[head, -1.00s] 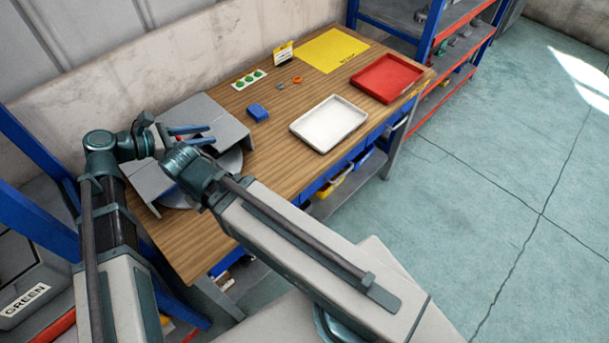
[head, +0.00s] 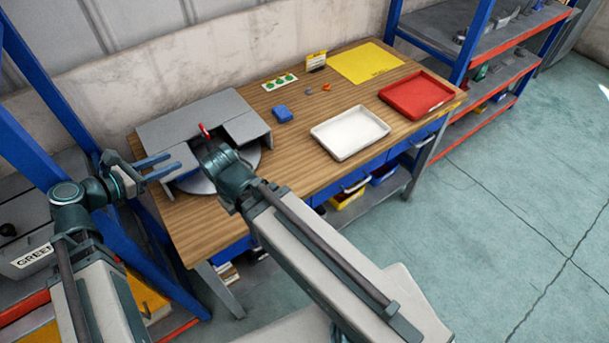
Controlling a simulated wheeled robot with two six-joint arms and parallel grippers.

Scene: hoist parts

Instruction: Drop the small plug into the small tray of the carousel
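The carousel is a grey housing (head: 190,112) around a round grey disc (head: 246,160) on the left end of the workbench. My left gripper (head: 166,167) has two blue fingers, apart with nothing between them, at the left front of the housing. My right arm's wrist (head: 222,168) is in front of the carousel and covers much of the disc. My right gripper's fingers are not clearly visible there. A small red piece (head: 204,130) shows just above that wrist; I cannot tell what it belongs to. I cannot make out the small plug or the small tray.
The workbench (head: 300,150) also bears a blue block (head: 282,114), small rings (head: 326,87), a white tray (head: 349,131), a red tray (head: 416,94) and a yellow mat (head: 366,62). Blue-posted shelves (head: 470,40) stand at the right. Blue posts (head: 60,95) rise at the left.

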